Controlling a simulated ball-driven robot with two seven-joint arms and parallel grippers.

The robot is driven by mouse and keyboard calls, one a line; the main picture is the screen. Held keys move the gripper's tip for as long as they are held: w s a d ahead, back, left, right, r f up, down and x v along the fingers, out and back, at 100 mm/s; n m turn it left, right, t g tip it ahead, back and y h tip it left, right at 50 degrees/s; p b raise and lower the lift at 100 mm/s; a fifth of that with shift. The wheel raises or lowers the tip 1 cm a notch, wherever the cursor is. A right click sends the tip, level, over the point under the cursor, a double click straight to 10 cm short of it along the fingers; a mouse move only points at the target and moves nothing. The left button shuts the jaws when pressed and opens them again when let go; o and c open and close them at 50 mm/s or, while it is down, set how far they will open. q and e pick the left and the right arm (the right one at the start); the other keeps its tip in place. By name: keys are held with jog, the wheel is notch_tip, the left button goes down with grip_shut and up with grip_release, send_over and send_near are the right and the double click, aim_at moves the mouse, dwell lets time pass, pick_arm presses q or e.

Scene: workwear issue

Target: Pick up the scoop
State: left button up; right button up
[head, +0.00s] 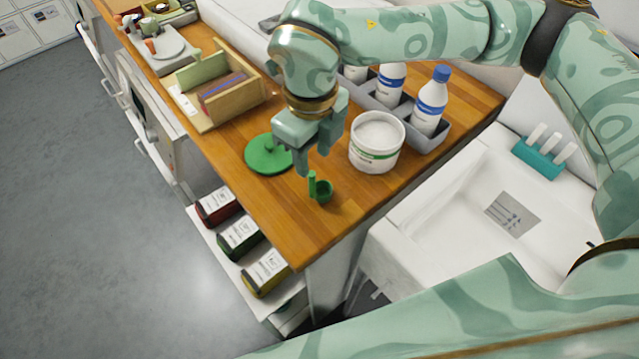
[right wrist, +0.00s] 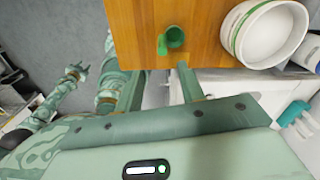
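The scoop (head: 320,188) is a small green cup with an upright handle. It stands on the wooden counter (head: 290,222) near the front edge, and also shows in the right wrist view (right wrist: 173,38). My right gripper (head: 314,160) is above and just behind the scoop in the head view. In the right wrist view its fingers (right wrist: 160,78) are apart with nothing between them, and the scoop lies beyond their tips. My left gripper (right wrist: 75,71) shows small in the right wrist view, away from the counter, its fingers seemingly apart.
A white tub (head: 376,142) stands right of the scoop and a green lid (head: 268,155) lies left of it. Bottles (head: 430,100) stand in a grey tray behind the tub. A wooden box (head: 235,95) is further left. A sink (head: 465,205) is at the right.

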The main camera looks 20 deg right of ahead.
aim_at(313, 193)
jog(key=f, duration=0.7)
jog(key=w+f+b, duration=0.1)
jog(key=f, duration=0.2)
jog(key=shift+f, duration=0.35)
grip_shut()
